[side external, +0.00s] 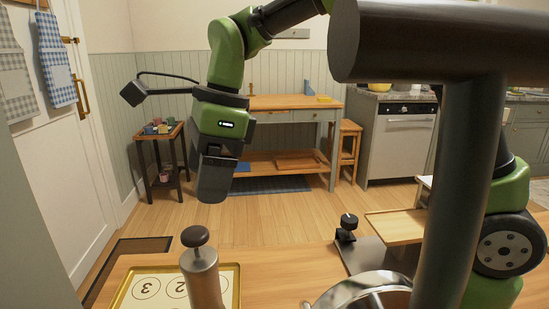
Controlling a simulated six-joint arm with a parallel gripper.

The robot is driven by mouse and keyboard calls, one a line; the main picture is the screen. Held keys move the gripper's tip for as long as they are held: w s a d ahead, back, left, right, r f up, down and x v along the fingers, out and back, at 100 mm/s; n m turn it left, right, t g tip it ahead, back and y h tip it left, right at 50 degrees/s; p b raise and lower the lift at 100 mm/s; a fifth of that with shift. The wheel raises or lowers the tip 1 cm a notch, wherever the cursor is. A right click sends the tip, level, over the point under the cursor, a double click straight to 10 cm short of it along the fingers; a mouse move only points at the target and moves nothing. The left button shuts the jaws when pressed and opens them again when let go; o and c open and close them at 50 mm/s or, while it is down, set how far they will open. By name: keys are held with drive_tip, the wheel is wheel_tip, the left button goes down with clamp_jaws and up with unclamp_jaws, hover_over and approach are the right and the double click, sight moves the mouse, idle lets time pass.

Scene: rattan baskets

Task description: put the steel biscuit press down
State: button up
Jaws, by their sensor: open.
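The biscuit press (204,281) is a cylinder with a dark round knob on a short stem. It stands upright at the front, in front of or on a gold-rimmed tray (236,268) with numbered circles; its base is cut off by the picture edge, so I cannot tell which. Its body looks brownish in this light. My gripper (211,190) points down above the press, apart from it. It is open and seen nearly edge-on, with nothing visible in it.
A large dark post with a crossbar (455,190) blocks the right foreground. A shiny round metal vessel (330,292) sits beside it. A clamp with a black knob (347,226) stands on the worktop (270,262). The worktop between tray and clamp is clear.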

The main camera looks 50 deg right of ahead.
drive_tip(key=s+d+r+n+t, duration=0.2)
drive_tip(key=s+d+n, duration=0.2)
drive_tip(key=s+n, duration=0.4)
drive_tip(key=s+d+r+n+t, duration=0.2)
drive_tip(key=s+d+n+t, duration=0.1)
drive_tip(key=s+n, duration=0.6)
drive_tip(key=d+n, duration=0.1)
drive_tip(key=n, duration=0.2)
drive_tip(key=shift+s+d+t+h, duration=0.3)
drive_tip(key=shift+d+h, duration=0.1)
